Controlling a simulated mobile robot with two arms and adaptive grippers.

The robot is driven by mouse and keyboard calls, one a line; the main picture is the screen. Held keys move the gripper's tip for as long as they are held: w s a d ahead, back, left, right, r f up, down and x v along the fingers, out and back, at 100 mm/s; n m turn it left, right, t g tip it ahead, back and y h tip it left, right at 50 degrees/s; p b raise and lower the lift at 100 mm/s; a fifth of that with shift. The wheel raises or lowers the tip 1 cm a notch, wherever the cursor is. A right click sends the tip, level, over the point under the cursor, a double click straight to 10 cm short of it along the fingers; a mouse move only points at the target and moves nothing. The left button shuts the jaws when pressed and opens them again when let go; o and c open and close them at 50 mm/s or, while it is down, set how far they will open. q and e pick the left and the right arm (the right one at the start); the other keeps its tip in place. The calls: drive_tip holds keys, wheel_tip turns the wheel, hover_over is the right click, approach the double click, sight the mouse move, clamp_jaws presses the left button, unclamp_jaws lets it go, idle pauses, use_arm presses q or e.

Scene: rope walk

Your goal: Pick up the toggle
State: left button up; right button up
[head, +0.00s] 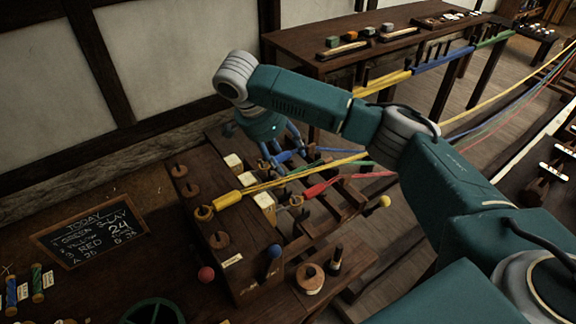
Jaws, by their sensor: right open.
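No thing in the head view can be named the toggle with certainty. My right arm reaches in from the right. Its gripper (284,152) points down over the wooden frame behind the box-like wooden block (237,245), with its fingers apart. A blue piece (283,158) shows at the fingertips; I cannot tell whether they touch it. A yellow spool-like piece (227,199) with yellow strands lies in front of the gripper, and a red piece (316,190) lies to its right. My left gripper is not in view.
Pale labelled blocks (264,201) stand close to the gripper. Coloured strands (480,108) run off to the right. A long wooden table (300,42) with small blocks stands behind. A chalkboard (90,231) lies at left. A round wooden piece (310,277) sits at front.

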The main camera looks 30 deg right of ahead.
sight(296, 174)
drive_tip(key=x, duration=0.3)
drive_tip(key=shift+s+d+f+p, duration=0.2)
drive_tip(key=shift+s+f+p, duration=0.05)
drive_tip(key=shift+f+p, duration=0.1)
drive_tip(key=p+x, duration=0.1)
drive_tip(key=x, duration=0.1)
drive_tip(key=p+x, duration=0.1)
drive_tip(key=x, duration=0.1)
drive_tip(key=shift+w+f, duration=0.2)
drive_tip(key=shift+f, duration=0.2)
drive_tip(key=shift+d+f, duration=0.2)
drive_tip(key=shift+f, duration=0.3)
drive_tip(key=shift+c, duration=0.3)
drive_tip(key=c, duration=0.4)
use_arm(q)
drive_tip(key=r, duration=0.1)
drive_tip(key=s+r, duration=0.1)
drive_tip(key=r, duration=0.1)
use_arm(e)
drive_tip(key=c, duration=0.6)
